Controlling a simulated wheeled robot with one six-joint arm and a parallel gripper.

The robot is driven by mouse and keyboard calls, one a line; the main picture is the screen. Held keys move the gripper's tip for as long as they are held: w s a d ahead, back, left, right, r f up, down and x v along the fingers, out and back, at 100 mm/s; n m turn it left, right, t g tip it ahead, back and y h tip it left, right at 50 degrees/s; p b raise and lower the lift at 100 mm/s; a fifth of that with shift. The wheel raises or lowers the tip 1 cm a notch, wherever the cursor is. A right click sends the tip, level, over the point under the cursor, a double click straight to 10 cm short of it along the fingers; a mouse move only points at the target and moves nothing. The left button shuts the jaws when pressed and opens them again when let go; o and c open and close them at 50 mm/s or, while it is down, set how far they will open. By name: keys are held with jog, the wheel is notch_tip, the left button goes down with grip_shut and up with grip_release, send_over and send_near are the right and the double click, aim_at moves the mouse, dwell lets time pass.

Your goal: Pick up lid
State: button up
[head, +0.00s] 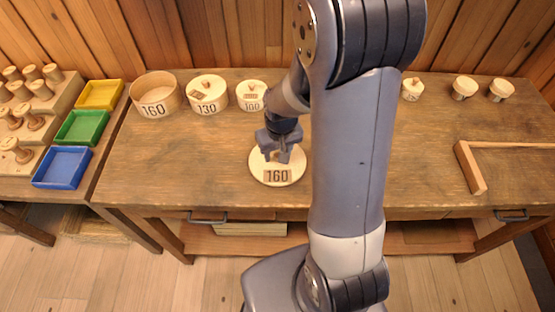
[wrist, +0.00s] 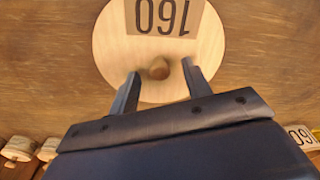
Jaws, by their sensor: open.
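The lid is a round pale wooden disc labelled 160 (head: 258,171), lying flat on the workbench near its front edge. In the wrist view the lid (wrist: 110,45) shows its upside-down label and a small brown knob (wrist: 158,69) at its middle. My gripper (head: 278,155) is over the lid. In the wrist view my gripper (wrist: 161,75) is open, with one finger on each side of the knob and a gap to it on both sides. The knob is hidden by my gripper in the head view.
An open round box marked 160 (head: 155,97) stands at the back left of the bench (head: 150,165). Lidded boxes marked 130 (head: 208,105) and 100 (head: 243,104) stand beside it. Smaller lidded boxes (head: 464,93) stand at the back right. A wooden square (head: 469,167) lies at right.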

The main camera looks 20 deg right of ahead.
jog(key=shift+f, duration=0.3)
grip_shut()
dwell(0.3)
